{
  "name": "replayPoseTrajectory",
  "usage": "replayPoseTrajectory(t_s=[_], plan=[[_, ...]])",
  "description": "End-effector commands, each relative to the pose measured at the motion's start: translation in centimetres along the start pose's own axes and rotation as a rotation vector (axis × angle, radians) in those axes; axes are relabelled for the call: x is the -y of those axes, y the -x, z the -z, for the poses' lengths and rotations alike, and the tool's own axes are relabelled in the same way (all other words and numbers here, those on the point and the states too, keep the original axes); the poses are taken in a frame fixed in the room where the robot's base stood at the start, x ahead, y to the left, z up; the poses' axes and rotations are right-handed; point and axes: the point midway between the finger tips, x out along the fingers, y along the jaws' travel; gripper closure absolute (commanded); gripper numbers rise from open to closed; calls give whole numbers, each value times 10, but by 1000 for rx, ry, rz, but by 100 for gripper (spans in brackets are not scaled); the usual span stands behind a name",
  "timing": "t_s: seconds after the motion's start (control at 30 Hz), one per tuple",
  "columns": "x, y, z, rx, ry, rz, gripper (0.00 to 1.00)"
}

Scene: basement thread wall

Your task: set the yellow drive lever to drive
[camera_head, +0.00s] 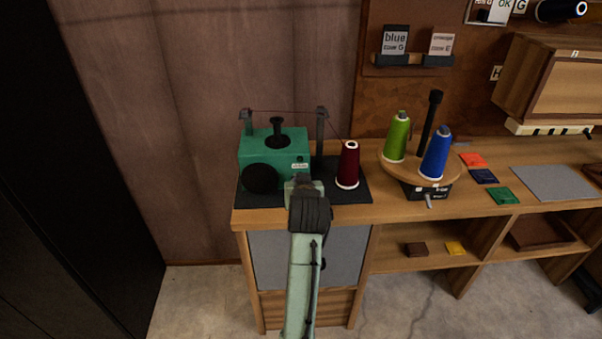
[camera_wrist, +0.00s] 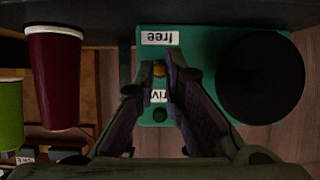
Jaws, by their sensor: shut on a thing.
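A green winder box (camera_head: 275,152) stands on a dark mat at the left end of the bench. In the wrist view its green face (camera_wrist: 205,60) carries a "free" label (camera_wrist: 160,38), upside down, and a partly covered label (camera_wrist: 158,96) reading like "drive". The yellow drive lever (camera_wrist: 159,70) shows as a small yellow end between the two labels. My gripper (camera_wrist: 160,72) is shut on it, a fingertip on each side. In the head view my gripper (camera_head: 303,183) is at the box's front and hides the lever.
A dark red thread cone (camera_head: 348,165) stands on the mat (camera_head: 355,192) right of the box; it is close to my gripper in the wrist view (camera_wrist: 55,75). Further right, a round wooden stand (camera_head: 420,172) holds green (camera_head: 397,138) and blue (camera_head: 436,155) cones.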

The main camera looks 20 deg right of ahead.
Motion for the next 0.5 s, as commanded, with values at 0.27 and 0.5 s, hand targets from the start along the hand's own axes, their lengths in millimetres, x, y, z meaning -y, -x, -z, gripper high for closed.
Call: replayPoseTrajectory(t_s=[0.27, 0.5], plan=[[0, 1, 14, 217, 0, 0, 100], [0, 0, 18, 350, 0, -1, 100]])
